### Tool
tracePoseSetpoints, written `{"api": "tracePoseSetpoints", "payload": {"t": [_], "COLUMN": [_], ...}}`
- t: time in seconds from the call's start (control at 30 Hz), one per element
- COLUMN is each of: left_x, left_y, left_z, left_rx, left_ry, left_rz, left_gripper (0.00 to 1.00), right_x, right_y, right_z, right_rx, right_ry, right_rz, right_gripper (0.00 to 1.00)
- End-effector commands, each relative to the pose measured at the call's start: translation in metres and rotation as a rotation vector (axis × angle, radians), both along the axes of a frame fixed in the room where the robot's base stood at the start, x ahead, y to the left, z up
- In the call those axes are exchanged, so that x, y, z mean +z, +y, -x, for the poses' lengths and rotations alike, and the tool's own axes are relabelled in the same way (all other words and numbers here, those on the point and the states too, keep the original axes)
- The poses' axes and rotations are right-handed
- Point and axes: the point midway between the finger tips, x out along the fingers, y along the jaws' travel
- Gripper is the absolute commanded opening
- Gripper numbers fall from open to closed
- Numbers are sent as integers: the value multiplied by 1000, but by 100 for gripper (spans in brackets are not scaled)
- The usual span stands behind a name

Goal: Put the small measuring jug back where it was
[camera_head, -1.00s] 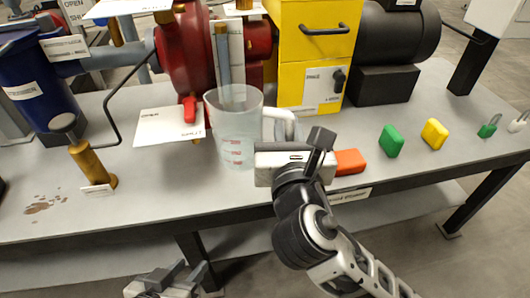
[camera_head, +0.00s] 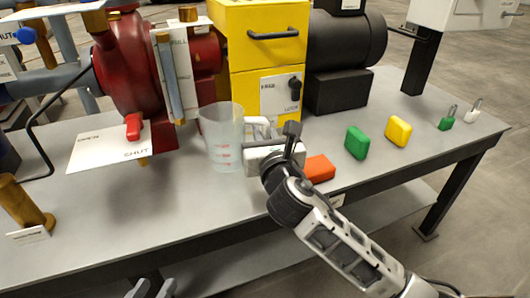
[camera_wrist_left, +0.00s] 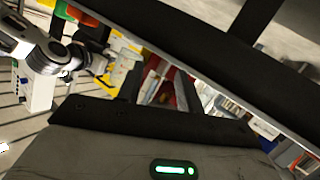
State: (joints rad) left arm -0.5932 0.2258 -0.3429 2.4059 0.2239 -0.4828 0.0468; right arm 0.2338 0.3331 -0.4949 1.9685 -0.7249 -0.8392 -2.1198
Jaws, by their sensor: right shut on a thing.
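The measuring jug (camera_head: 222,142) is a clear, upright cup with red markings, in the middle of the head view, in front of the yellow cabinet. My right gripper (camera_head: 262,138) is shut on the jug at its handle, on the right side. The fingers partly hide the handle. I cannot tell whether the jug's base touches the bench. My left gripper (camera_head: 154,289) is at the bottom edge of the head view, low in front of the bench, its two fingertips apart and nothing seen between them.
The red pump (camera_head: 140,70) and its white SHUT plate (camera_head: 100,148) stand left of the jug. An orange block (camera_head: 320,168) lies close right of my right gripper. Green (camera_head: 357,142) and yellow (camera_head: 398,131) blocks lie further right.

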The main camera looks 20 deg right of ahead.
Motion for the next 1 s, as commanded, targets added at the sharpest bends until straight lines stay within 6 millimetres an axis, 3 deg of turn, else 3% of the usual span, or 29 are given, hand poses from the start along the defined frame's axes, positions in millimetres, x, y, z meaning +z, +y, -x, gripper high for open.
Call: {"api": "tracePoseSetpoints", "payload": {"t": [0.3,0.73,0.77,0.8,1.0], "left_x": [5,9,9,9,9], "left_y": [-8,-9,-9,-9,-9], "left_z": [-3,-3,-3,-3,-3], "left_rx": [-8,-10,-10,-10,-9], "left_ry": [-24,-24,-24,-24,-23], "left_rz": [151,167,167,167,166], "left_gripper": [36,36,36,36,36], "right_x": [-40,-42,-43,-42,-42], "right_y": [-5,-5,-5,-5,-5], "right_z": [-6,-6,-6,-6,-6], "right_rx": [-1,-1,-1,-1,-1], "right_ry": [0,0,1,1,1], "right_rz": [-2,0,1,1,1], "right_gripper": [0,0,22,33,36]}}
